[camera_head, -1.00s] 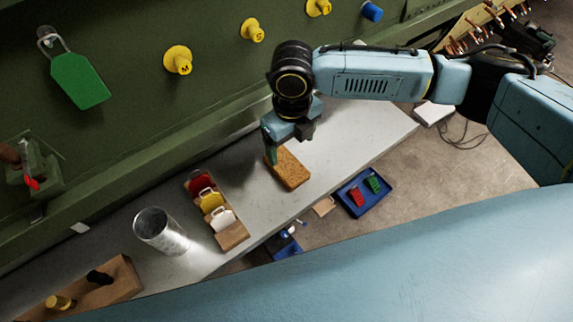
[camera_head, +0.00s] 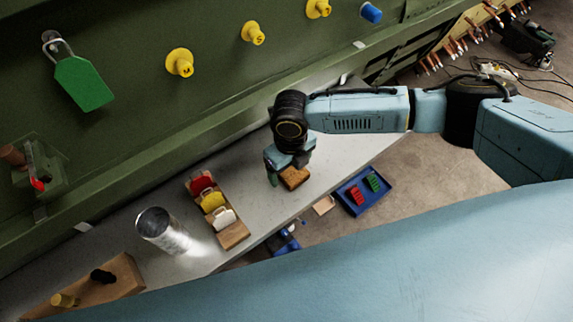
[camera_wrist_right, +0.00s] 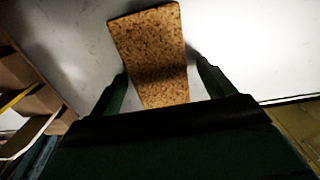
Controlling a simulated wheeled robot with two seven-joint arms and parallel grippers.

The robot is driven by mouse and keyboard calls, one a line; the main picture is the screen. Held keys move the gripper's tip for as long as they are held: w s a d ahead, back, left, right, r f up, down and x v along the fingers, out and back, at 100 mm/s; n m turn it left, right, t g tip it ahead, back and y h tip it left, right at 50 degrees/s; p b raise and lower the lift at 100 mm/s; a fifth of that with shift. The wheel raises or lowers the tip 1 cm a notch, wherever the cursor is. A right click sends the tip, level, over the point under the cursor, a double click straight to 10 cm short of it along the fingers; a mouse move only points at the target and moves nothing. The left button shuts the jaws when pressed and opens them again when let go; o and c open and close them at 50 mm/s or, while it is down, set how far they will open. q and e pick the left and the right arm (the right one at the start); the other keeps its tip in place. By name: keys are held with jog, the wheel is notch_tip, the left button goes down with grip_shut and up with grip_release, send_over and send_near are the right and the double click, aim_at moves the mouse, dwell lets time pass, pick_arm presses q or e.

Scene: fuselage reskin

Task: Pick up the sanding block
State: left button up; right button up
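The sanding block (camera_head: 295,178), a brown speckled cork-like block, lies on the grey bench top. My right gripper (camera_head: 284,172) is over it, pointing down, and partly covers it in the head view. In the right wrist view the block (camera_wrist_right: 152,50) stretches out between the two fingers of my right gripper (camera_wrist_right: 161,70). The fingers are open, one on each side, with bench showing between each finger and the block. The near end of the block is hidden behind the gripper body. My left gripper is not in view.
A wooden rack (camera_head: 234,236) with red, yellow and white tags stands left of the block. A metal cup (camera_head: 158,228) is further left. A green wall panel (camera_head: 130,130) with yellow knobs rises behind the bench. A blue tray (camera_head: 350,205) lies beyond the bench's front edge.

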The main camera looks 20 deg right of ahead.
jog(key=c, duration=1)
jog(key=shift+r, duration=0.15)
notch_tip(320, 180, up, 10)
jog(key=shift+b, duration=0.3)
